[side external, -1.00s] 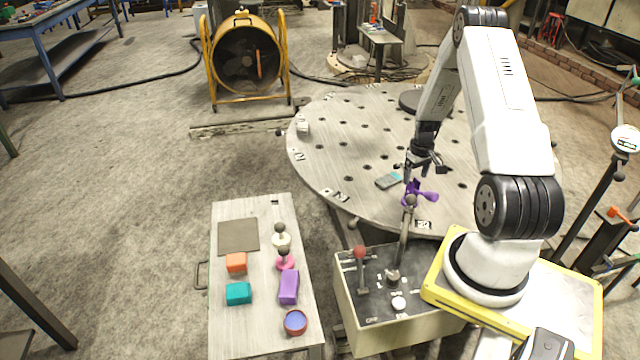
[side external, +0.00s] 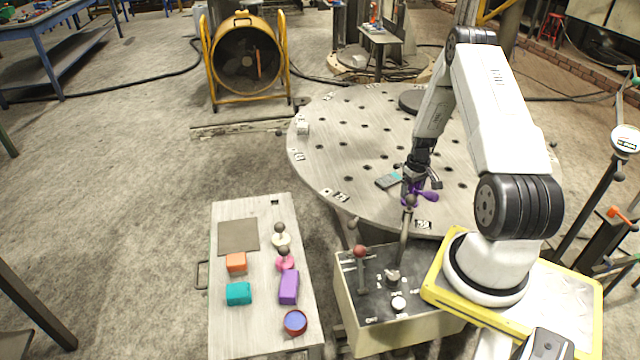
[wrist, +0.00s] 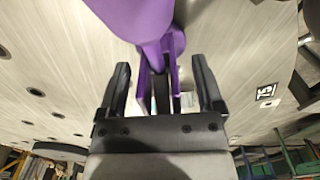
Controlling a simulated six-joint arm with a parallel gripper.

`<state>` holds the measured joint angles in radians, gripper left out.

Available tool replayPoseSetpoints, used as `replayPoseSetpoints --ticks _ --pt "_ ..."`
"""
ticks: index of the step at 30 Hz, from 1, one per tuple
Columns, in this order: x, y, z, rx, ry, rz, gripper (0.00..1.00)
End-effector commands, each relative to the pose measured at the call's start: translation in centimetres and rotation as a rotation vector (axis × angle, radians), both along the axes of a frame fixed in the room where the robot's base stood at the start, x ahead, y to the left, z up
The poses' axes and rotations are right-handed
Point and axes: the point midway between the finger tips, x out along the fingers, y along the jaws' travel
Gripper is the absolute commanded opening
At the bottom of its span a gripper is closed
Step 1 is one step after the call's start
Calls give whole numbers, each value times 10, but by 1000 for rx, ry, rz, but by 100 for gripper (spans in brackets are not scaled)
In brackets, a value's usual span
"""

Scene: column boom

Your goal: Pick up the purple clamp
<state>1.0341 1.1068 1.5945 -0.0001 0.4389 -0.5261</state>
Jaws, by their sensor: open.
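The purple clamp (side external: 426,195) is at the front edge area of the round perforated table, below my gripper. It fills the top middle of the wrist view (wrist: 140,18), very close to the camera. My gripper (side external: 412,180) is at the clamp in the side view, its fingers partly hidden against it. In the wrist view my gripper (wrist: 161,85) is open, with one dark finger on each side of the clamp's narrow purple part. Whether the fingers touch it cannot be told.
The round table (side external: 340,150) has several holes and a grey-teal box (side external: 388,181) just left of my gripper. A control box (side external: 375,290) with upright levers stands in front. A side bench (side external: 235,210) at left holds several coloured blocks and a bowl (side external: 295,322).

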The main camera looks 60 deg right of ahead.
Motion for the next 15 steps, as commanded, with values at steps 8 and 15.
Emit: replayPoseSetpoints --ticks 8,15 --pt "0 0 0 0 0 0 85" --pt "0 0 0 0 0 0 38"
